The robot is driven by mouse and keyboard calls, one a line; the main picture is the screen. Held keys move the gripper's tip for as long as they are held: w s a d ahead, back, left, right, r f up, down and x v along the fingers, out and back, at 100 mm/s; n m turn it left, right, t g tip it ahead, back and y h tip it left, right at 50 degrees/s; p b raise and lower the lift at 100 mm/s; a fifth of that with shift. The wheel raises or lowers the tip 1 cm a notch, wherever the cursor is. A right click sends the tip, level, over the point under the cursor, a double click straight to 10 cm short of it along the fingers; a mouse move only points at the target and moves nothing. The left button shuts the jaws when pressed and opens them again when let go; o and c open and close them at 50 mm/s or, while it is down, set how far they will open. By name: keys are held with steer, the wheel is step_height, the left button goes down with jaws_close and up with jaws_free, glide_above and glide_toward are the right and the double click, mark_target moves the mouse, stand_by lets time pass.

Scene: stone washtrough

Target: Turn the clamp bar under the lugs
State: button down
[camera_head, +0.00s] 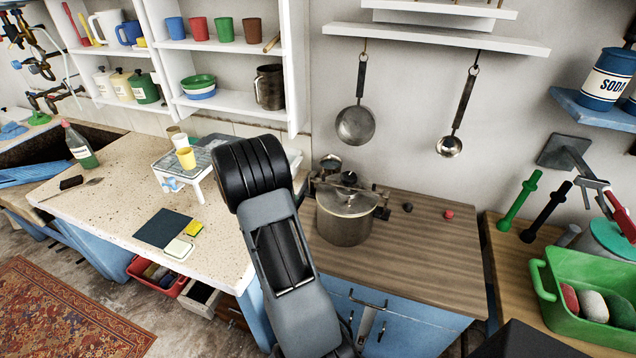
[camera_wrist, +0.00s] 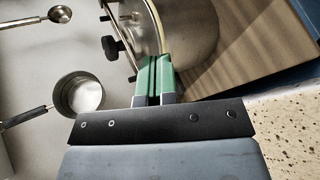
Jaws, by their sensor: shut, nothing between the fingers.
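The steel pot (camera_head: 345,222) stands on the wooden top, with its lid on. A dark clamp bar (camera_head: 350,186) with a black screw knob (camera_head: 348,178) lies across the lid. In the wrist view the bar (camera_wrist: 124,50) and knob (camera_wrist: 111,47) show beside the lid's rim, left of the fingers. The lugs are too small to tell clearly. My gripper (camera_wrist: 154,62) has green fingertips pressed together, with nothing between them. They overlap the pot's edge in the picture, close to the bar's near end; I cannot tell whether they touch. My arm hides the gripper in the head view.
A pan (camera_head: 355,125) and a ladle (camera_head: 449,145) hang on the wall behind the pot. A red knob (camera_head: 449,214) and a dark one (camera_head: 407,207) lie right of the pot. The speckled counter (camera_head: 110,205) is left; a green crate (camera_head: 590,300) stands right.

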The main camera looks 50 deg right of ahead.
steer(key=n+h, duration=0.3)
steer(key=n, duration=0.3)
steer(key=m+t+h+p, duration=0.3)
steer(key=m+t+h, duration=0.5)
steer(key=m, duration=2.8)
glide_toward(323, 178)
steer(key=d, duration=0.7)
steer(key=shift+s+d, duration=0.15)
steer(key=shift+s, duration=0.05)
steer(key=shift+d+f, duration=0.1)
